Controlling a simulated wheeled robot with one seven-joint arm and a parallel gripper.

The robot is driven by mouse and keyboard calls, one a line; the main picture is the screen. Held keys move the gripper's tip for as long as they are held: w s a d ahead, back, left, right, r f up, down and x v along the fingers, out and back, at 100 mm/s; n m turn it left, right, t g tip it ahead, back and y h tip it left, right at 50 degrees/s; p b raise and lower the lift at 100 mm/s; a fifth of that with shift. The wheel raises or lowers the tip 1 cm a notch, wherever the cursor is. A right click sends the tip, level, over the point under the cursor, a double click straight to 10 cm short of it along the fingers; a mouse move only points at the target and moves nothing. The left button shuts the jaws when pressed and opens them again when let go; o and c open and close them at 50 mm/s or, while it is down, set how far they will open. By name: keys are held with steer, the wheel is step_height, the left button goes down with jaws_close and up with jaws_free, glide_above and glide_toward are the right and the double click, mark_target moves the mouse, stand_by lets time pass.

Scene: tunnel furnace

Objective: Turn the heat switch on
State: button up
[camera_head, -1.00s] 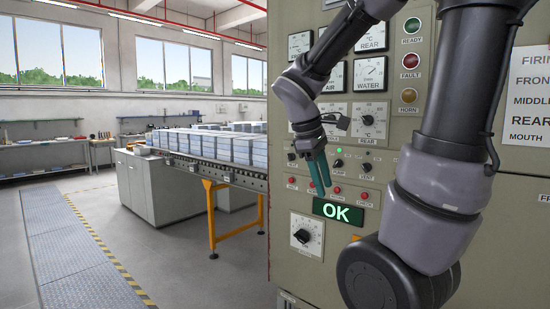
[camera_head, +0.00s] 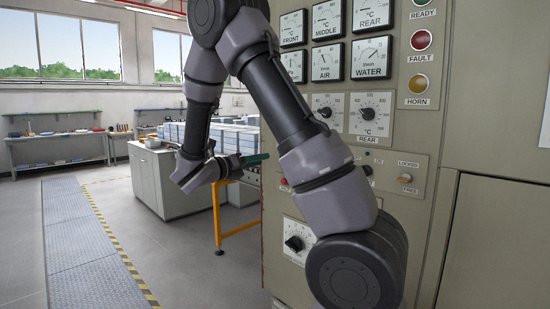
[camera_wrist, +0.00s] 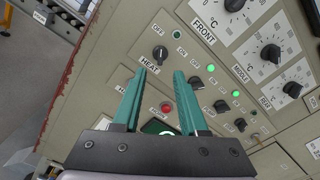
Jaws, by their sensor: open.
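The heat switch (camera_wrist: 160,53) is a black rotary knob above its HEAT label in the wrist view. OFF is printed at its upper left and ON to its right. Its exact pointer direction is hard to read. The small lamp above it (camera_wrist: 176,34) looks dark, while lamps by neighbouring switches glow green. My gripper (camera_wrist: 160,73) is open, its two teal fingers apart and empty, with the tips just below the knob in the picture. Contact cannot be told. In the head view my gripper (camera_head: 256,160) points right at the panel; my arm hides the heat switch there.
The cream control panel (camera_head: 420,130) carries gauges and dials. Other knobs (camera_wrist: 196,84) and a red button (camera_wrist: 168,108) sit close to the fingers. A conveyor with stacked blocks (camera_head: 230,138) stands behind; the left floor is free.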

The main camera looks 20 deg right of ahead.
steer(key=x, duration=0.8)
steer(key=shift+d, duration=0.2)
steer(key=shift+f, duration=0.1)
jaws_close()
